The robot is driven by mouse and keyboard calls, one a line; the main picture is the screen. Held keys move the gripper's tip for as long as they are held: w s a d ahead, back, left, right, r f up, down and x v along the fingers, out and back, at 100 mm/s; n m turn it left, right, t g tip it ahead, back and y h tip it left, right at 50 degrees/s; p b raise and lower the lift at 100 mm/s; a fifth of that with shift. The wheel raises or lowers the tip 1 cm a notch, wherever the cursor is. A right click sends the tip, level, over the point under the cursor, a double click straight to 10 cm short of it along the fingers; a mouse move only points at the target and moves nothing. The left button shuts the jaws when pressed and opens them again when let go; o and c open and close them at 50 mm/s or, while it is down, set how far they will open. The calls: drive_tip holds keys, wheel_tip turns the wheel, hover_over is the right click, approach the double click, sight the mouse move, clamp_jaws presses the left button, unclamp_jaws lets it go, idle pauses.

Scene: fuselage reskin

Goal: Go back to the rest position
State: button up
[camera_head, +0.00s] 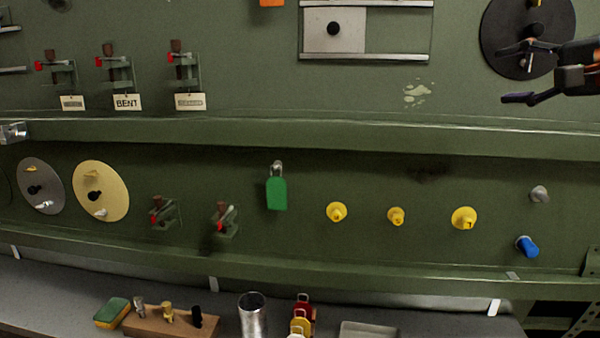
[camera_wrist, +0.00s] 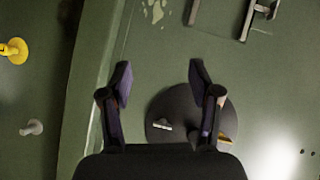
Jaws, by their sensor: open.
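My gripper (camera_head: 522,72) is at the upper right in the head view, in front of the green panel (camera_head: 330,75). Its fingers are apart and nothing is between them. In the wrist view my gripper (camera_wrist: 160,85) also shows open and empty. A dark round disc (camera_head: 500,40) on the panel is behind my gripper, partly covered by it. The same disc (camera_wrist: 175,108) shows between and behind the fingers in the wrist view. I cannot tell how far the fingers are from it.
A horizontal green ledge (camera_head: 300,135) crosses below my gripper. Yellow knobs (camera_head: 396,216), a blue knob (camera_head: 527,246) and a green padlock (camera_head: 276,193) are on the lower panel. A grey shelf (camera_head: 60,290) along the bottom holds a wooden block (camera_head: 150,325) and a metal cup (camera_head: 253,315).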

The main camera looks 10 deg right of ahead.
drive_tip(key=w+a+f+n+g+y, duration=0.1)
drive_tip(key=a+f+n+g, duration=0.15)
drive_tip(key=a+f, duration=0.4)
drive_tip(key=w+a+f+n+g, duration=0.1)
drive_tip(key=a+f+n+g, duration=0.15)
drive_tip(key=a, duration=0.75)
drive_tip(key=s+a+f+n+g, duration=0.35)
drive_tip(key=a+f, duration=0.65)
drive_tip(key=f, duration=0.4)
drive_tip(key=s+f+n+g+h, duration=0.2)
drive_tip(key=s+f+g, duration=0.2)
drive_tip(key=s+f, duration=0.7)
drive_tip(key=s+f+n+g+h, duration=0.2)
drive_tip(key=s+f+g+h, duration=0.1)
drive_tip(key=s+f, duration=0.8)
wheel_tip(320, 180, down, 4)
drive_tip(key=shift+d+f+g, duration=0.2)
drive_tip(key=shift+d+g, duration=0.15)
drive_tip(key=shift+g, duration=0.4)
